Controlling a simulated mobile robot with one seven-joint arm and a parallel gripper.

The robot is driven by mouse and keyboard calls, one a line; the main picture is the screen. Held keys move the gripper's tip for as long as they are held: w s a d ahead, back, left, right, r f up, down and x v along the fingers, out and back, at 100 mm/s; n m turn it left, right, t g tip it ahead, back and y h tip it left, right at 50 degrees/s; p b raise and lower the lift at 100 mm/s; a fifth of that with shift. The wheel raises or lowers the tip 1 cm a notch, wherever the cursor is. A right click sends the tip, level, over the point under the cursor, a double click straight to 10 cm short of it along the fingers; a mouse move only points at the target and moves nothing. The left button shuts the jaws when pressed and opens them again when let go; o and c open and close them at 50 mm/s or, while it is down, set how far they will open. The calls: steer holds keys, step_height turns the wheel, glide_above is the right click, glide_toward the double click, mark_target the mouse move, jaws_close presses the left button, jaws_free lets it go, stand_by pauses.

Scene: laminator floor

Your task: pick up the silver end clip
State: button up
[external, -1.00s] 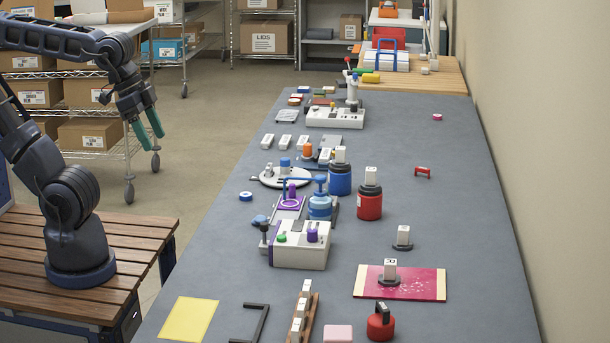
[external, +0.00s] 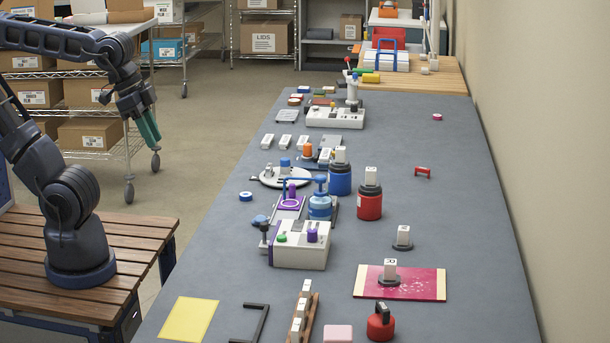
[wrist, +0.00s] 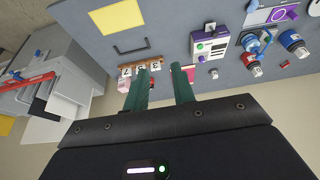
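I cannot make out a silver end clip for certain in either view; small items on the grey bench (external: 430,210) are too small to tell. My gripper (external: 150,128) hangs in the air left of the bench, above the floor and clear of the tabletop, with its green fingers pointing down. In the wrist view my gripper (wrist: 159,72) has its two green fingers apart, with nothing held between them. The fingers hide part of the wooden rack (wrist: 157,59) of white blocks behind them.
The bench holds a white control box (external: 300,250), red jar (external: 369,204), blue jar (external: 340,180), magenta board (external: 425,284), yellow sheet (external: 188,320) and black bracket (external: 262,322). Bare bench lies along its right side. A wire shelf (external: 100,150) with boxes stands behind my arm.

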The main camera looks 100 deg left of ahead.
steer(key=w+a+r+n+g, duration=0.1)
steer(key=w+a+r+n, duration=0.2)
steer(key=w+a, duration=0.35)
steer(key=w+a+r+n+g, duration=0.1)
steer(key=w+a+r+n, duration=0.1)
steer(key=w+a, duration=0.5)
steer(key=w+a+f+n+g, duration=0.1)
steer(key=w+a+n, duration=0.1)
steer(key=w+a, duration=0.35)
steer(key=w+a+f+n+h, duration=0.1)
steer(key=w+a, duration=0.1)
steer(key=a, duration=0.6)
steer(key=w+a+f+n+g, duration=0.1)
steer(key=w+a+f+n, duration=0.15)
steer(key=a, duration=0.45)
steer(key=n+h, duration=0.4)
steer(key=n, duration=0.4)
glide_above(269, 165)
steer(key=a, duration=0.4)
step_height(269, 165, down, 23)
steer(key=shift+m+g+y, duration=0.25)
steer(key=shift+g+y, duration=0.05)
steer(key=shift+x, duration=5.25)
jaws_close()
